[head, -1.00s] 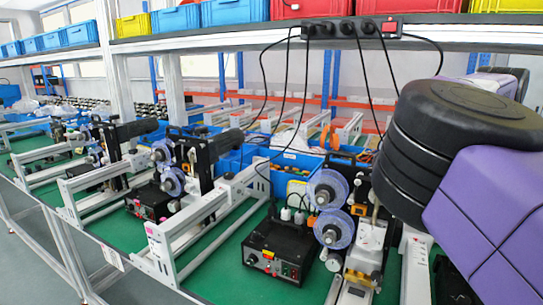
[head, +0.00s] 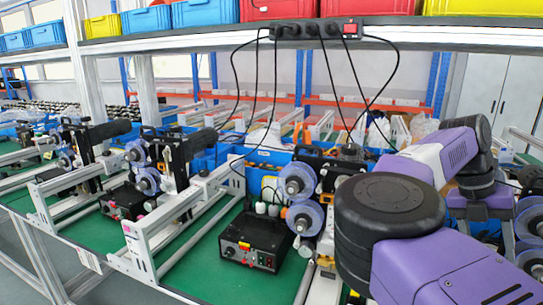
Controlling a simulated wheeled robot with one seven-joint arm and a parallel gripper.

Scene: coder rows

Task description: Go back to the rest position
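My arm, with purple links and black joints, fills the right side of the head view. One link comes in from the lower right to a large black joint, and another runs from behind it to the upper right. My gripper is not in view; the end of the arm cannot be made out. A coder machine with clear blue reels (head: 302,200) stands behind my arm and is partly hidden by it. A black control box (head: 256,240) sits beside the machine on the green bench top (head: 205,262).
More coder machines (head: 165,165) with white rail frames (head: 150,245) stand in a row to the left. Blue bins (head: 265,180) stand behind them. A shelf with coloured crates (head: 205,12) and a power strip (head: 318,29) with hanging cables crosses above.

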